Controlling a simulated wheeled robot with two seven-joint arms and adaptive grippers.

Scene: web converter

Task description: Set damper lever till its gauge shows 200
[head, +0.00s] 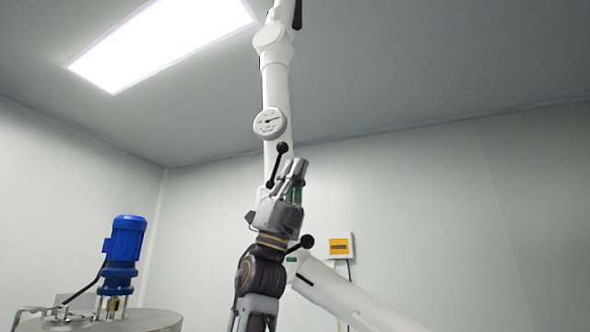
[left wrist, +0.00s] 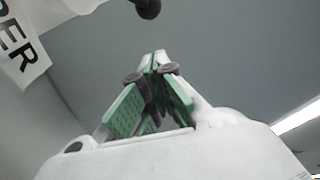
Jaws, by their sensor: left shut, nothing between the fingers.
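A round white gauge (head: 270,123) with a red needle sits on a white vertical pipe (head: 277,90). The needle points right and slightly up; the numbers are too small to read. Below the gauge, a black lever (head: 276,168) with a ball knob leans up and slightly right. My left gripper (head: 298,164) points upward just right of this lever, shut and empty. In the left wrist view its green-padded fingers (left wrist: 154,62) meet at the tips, and a black ball knob (left wrist: 149,8) shows beyond them, apart from them. My right gripper is not in view.
A second black ball knob (head: 306,241) sits beside my left wrist. A white sloping pipe (head: 350,300) runs to the lower right. A blue motor (head: 124,245) stands on a vessel at left. A yellow-and-white box (head: 341,246) hangs on the wall. A lettered white label (left wrist: 20,50) shows left.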

